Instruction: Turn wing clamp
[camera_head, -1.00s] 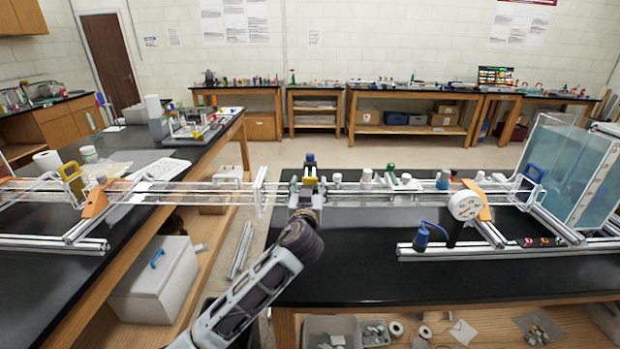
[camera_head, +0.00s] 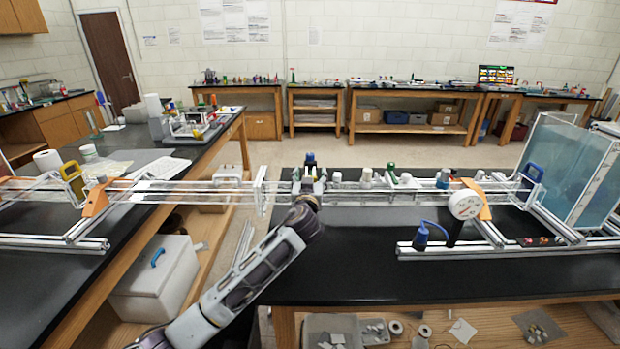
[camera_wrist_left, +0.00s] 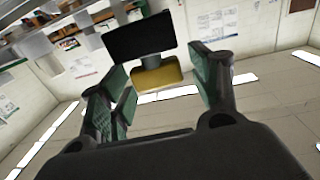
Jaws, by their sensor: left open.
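A piece with a black upper part (camera_wrist_left: 140,38) and a yellow block (camera_wrist_left: 158,75) shows in the left wrist view, between and beyond the finger ends; it seems to be the wing clamp. I cannot tell whether the fingers touch it. In the head view a dark blue knob (camera_head: 310,159) stands at the rail, just behind my left gripper (camera_head: 308,184), whose hand hides much of the part there. My left gripper (camera_wrist_left: 160,85) is open, with green pads on both fingers. My right gripper is not in view.
The aluminium rail frame (camera_head: 370,198) spans both black benches, with several white, green and blue fittings along it. A round white dial (camera_head: 465,204), a blue-handled tool (camera_head: 421,237) and a clear tank (camera_head: 567,170) are at the right.

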